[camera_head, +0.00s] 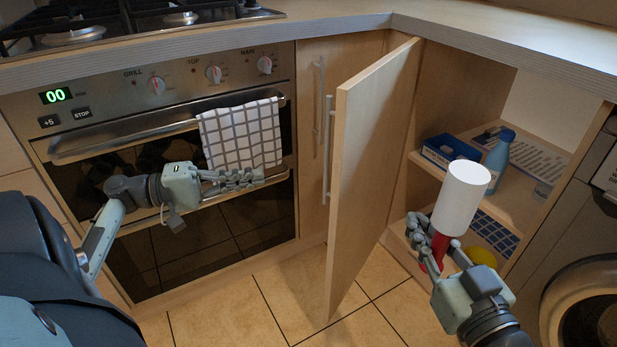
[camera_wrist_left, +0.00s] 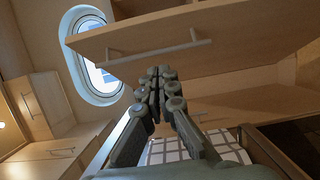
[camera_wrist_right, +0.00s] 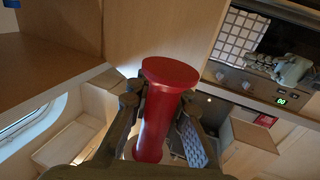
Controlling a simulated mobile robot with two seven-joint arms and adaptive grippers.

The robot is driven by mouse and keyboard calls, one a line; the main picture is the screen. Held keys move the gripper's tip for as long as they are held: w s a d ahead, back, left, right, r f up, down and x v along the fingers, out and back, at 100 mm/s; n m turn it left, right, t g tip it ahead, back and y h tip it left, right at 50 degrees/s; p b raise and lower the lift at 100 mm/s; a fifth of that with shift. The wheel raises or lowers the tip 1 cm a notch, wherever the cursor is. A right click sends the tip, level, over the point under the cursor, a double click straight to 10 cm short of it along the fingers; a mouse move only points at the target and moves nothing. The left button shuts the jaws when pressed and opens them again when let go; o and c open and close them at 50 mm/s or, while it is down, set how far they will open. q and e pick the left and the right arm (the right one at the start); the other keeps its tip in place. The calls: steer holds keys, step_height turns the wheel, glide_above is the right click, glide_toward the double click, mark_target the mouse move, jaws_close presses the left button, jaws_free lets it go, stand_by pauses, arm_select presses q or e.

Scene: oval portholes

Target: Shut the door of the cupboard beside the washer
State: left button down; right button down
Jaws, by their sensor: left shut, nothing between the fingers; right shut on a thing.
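The cupboard door (camera_head: 370,170) stands wide open, swung out toward me, with a vertical bar handle (camera_head: 328,150) on its left face. The cupboard's inside (camera_head: 440,95) shows to its right, beside the washer (camera_head: 585,290). My left gripper (camera_head: 258,178) is shut and empty, in front of the oven near the checked towel and left of the door; its closed fingers show in the left wrist view (camera_wrist_left: 165,90). My right gripper (camera_head: 432,245) is shut on the red handle (camera_wrist_right: 160,110) of a red and white roller, held upright before the cupboard opening, white roll (camera_head: 461,197) on top.
A blue box (camera_head: 450,152) and a blue bottle (camera_head: 499,155) stand on the cupboard shelf (camera_head: 520,200). A yellow object (camera_head: 481,257) lies lower down. The checked towel (camera_head: 242,135) hangs on the oven's rail. The floor (camera_head: 290,300) below the door is clear.

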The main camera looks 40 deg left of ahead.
arm_select(q)
steer(key=s+d+x, duration=0.1)
steer(key=d+x, duration=0.1)
steer(key=x, duration=1)
steer(key=shift+d+p, duration=0.3)
steer(key=shift+s, duration=0.15)
steer(key=shift+d+r, duration=0.1)
